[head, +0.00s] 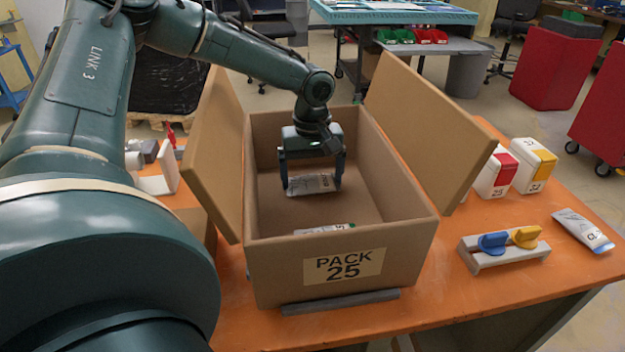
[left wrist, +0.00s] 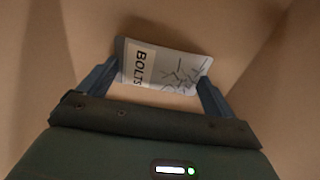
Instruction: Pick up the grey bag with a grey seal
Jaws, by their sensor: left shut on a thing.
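My left gripper (head: 313,186) is inside the open cardboard box (head: 270,250) marked PACK 25. It is shut on a grey bag (head: 311,183), with one finger at each end of the bag. In the left wrist view the bag (left wrist: 163,67) shows a BOLTS label, a drawing of bolts and a plain grey end strip. The bag looks raised off the box floor, but the exact gap is hard to tell. My right gripper is not in view.
A second bag with a green end (head: 325,229) lies in the box, partly hidden by the front wall. The box flaps stand open. To the right are red (head: 495,175) and yellow (head: 534,166) lidded containers, a holder (head: 504,254) and a blue-ended bag (head: 583,231).

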